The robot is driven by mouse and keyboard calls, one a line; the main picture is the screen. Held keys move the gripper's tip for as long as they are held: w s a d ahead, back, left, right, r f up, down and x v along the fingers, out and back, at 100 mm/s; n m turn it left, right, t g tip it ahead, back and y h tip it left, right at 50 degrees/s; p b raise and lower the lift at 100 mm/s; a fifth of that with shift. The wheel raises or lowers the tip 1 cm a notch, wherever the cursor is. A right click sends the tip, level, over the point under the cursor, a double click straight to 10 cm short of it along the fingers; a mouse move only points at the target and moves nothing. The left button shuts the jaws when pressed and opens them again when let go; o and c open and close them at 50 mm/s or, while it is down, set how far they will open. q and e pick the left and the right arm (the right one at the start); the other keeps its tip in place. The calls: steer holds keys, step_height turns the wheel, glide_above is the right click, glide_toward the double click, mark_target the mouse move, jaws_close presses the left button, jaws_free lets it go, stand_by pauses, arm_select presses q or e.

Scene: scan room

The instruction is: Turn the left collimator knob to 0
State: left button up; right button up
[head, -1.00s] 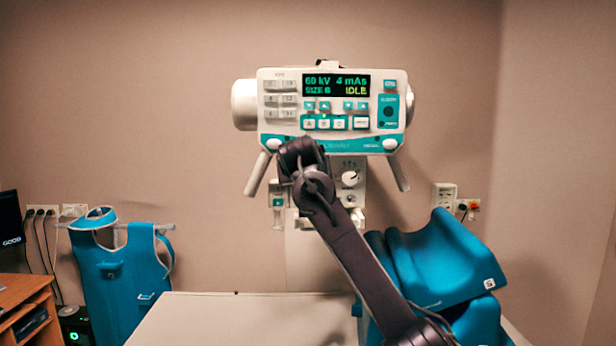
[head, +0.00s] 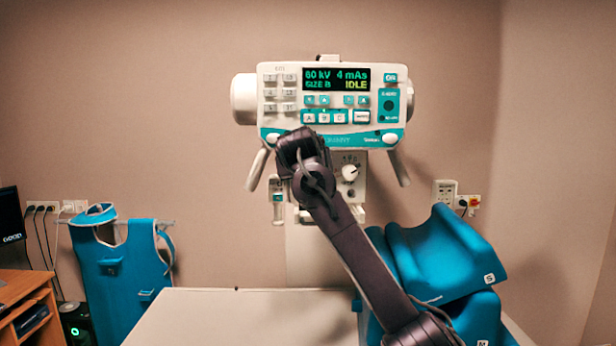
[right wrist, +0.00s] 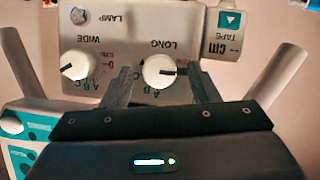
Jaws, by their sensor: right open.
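The left collimator knob (right wrist: 158,71) is round and white and sits by the word LONG in the right wrist view, which is upside down. Its dark pointer mark points to the picture's right, and letters show below it. My right gripper (right wrist: 159,78) is open, with one finger on each side of this knob; I cannot tell whether they touch it. The other knob (right wrist: 77,65), by the word WIDE, is outside the fingers; it also shows in the head view (head: 349,172). There my right arm hides the left knob and the fingertips. My left gripper is out of view.
The control panel (head: 335,145) with a lit display overhangs the collimator, and handles (head: 257,168) slope down on both sides. A tape holder (right wrist: 228,30) is beside the LONG knob. Below are a pale table (head: 235,315) and blue cushions (head: 440,255).

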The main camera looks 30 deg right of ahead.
steer(key=b+v, duration=0.2)
steer(key=v, duration=0.4)
steer(key=shift+s+a+b, duration=0.2)
steer(key=shift+a+b, duration=0.05)
steer(key=shift+b, duration=0.1)
